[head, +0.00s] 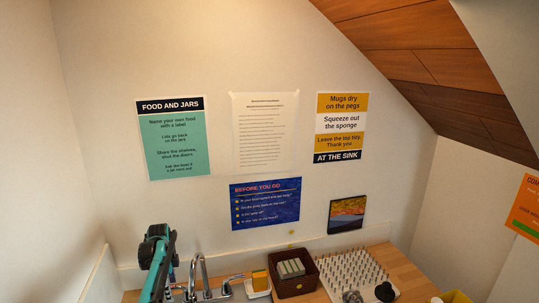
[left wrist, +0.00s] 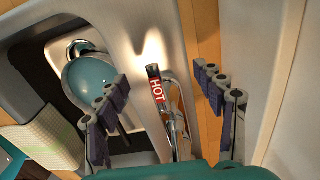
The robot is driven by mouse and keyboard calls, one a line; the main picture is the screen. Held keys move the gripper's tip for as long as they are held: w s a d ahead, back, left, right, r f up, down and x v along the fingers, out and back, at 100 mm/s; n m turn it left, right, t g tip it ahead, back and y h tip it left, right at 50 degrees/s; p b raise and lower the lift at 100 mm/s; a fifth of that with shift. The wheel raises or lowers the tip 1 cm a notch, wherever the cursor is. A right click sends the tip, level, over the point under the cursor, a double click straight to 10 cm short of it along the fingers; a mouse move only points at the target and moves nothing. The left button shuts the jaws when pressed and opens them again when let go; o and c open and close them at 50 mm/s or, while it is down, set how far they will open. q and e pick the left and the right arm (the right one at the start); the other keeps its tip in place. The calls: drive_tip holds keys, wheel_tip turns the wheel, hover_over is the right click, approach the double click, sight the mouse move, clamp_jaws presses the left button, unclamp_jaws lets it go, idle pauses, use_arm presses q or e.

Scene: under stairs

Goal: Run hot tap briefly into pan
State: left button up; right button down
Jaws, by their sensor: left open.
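In the left wrist view, my left gripper (left wrist: 163,98) is open, with one finger on each side of the hot tap's lever. The lever has a black tip and a red label (left wrist: 158,92) reading HOT. Both fingers are apart from it in the picture. A round teal vessel (left wrist: 92,88), which looks like the pan, sits in the sink to the left, partly hidden by the left finger. In the head view, the chrome spout (head: 205,274) stands at the bottom edge, right of my teal left arm. My right gripper is not in view.
In the head view, a yellow sponge (head: 260,280) and a dark brown box (head: 292,272) stand right of the taps. A white peg rack (head: 350,268) is further right. The wall (left wrist: 285,80) is close to the right finger in the left wrist view.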

use_arm(q)
wheel_tip(320, 180, up, 6)
drive_tip(key=p, duration=0.3)
drive_tip(key=shift+r, duration=0.25)
